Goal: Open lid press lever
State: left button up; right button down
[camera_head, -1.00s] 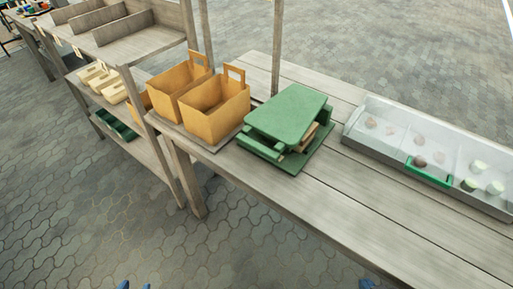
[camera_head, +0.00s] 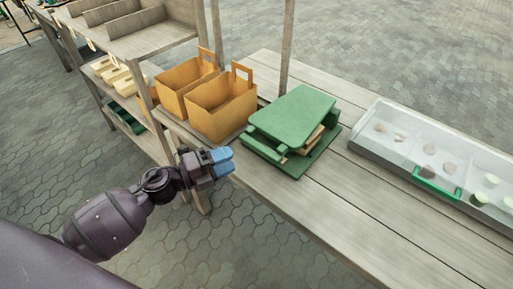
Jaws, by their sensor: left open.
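A green press-like device (camera_head: 292,118) stands on the wooden table, with a flat green top plate over a green base. Something light brown shows between the plate and the base on the right side. A green bar on its left front side may be the lever; I cannot tell for sure. My left gripper (camera_head: 228,162) has blue fingertips and is empty. It is in front of the table's near edge, left of and apart from the green device. My right gripper is not in view.
Two orange-brown carriers (camera_head: 222,106) stand left of the green device. A clear-lidded case (camera_head: 405,146) with a green handle (camera_head: 437,184) lies on the right of the table (camera_head: 330,215). Wooden shelves (camera_head: 150,37) stand at the left. The table front between device and case is clear.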

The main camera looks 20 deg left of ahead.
aim_at(255, 149)
pick_arm(q)
jog(key=x, duration=0.8)
jog(key=shift+w+d, duration=0.2)
jog(key=shift+w, duration=0.1)
jog(key=shift+c, duration=0.4)
grip_shut()
